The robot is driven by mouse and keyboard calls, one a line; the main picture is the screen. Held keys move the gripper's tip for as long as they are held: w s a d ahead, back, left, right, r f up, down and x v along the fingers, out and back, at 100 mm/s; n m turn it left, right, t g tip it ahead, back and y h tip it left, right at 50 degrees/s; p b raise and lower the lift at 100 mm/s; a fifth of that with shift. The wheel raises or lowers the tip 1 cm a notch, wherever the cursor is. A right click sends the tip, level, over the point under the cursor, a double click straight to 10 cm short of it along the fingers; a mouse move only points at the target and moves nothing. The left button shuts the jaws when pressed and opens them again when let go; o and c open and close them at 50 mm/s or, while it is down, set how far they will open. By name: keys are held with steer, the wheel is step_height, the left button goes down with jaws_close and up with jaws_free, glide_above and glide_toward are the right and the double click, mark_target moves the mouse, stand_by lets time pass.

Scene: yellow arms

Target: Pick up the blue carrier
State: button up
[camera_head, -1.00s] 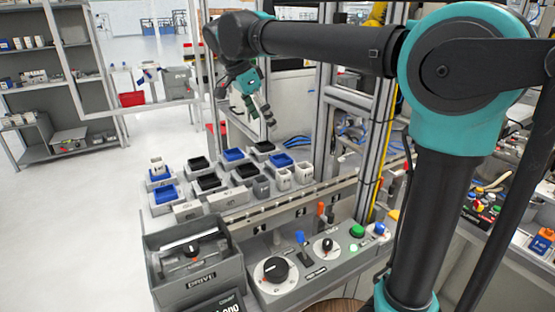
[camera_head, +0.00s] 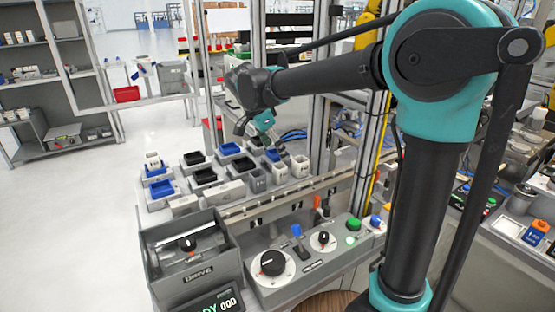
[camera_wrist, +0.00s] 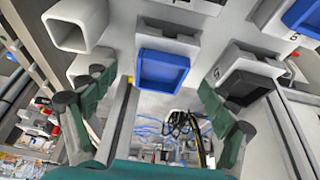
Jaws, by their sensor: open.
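In the wrist view, a blue carrier (camera_wrist: 162,69), a small open box, sits in a pale holder. It lies ahead of my gripper (camera_wrist: 152,108), between the lines of its two green, dark-tipped fingers, which are spread apart and empty. In the head view my gripper (camera_head: 266,135) hangs over the back right of the carrier group, just above a blue carrier (camera_head: 272,155) that the fingers partly hide. Other blue carriers stand at the back middle (camera_head: 230,149) and at the left (camera_head: 162,188). I cannot tell the exact gap between fingers and carrier.
A black carrier (camera_wrist: 245,88) is close by the right finger, and a white carrier (camera_wrist: 76,24) stands up left. Another blue carrier (camera_wrist: 303,17) is at the top right. A grey DRIVE box (camera_head: 192,258) and a knob panel (camera_head: 310,250) are in front. A metal post stands right of the gripper.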

mark_target(277, 155)
steer(key=shift+x, duration=1.5)
steer(key=c, duration=1.5)
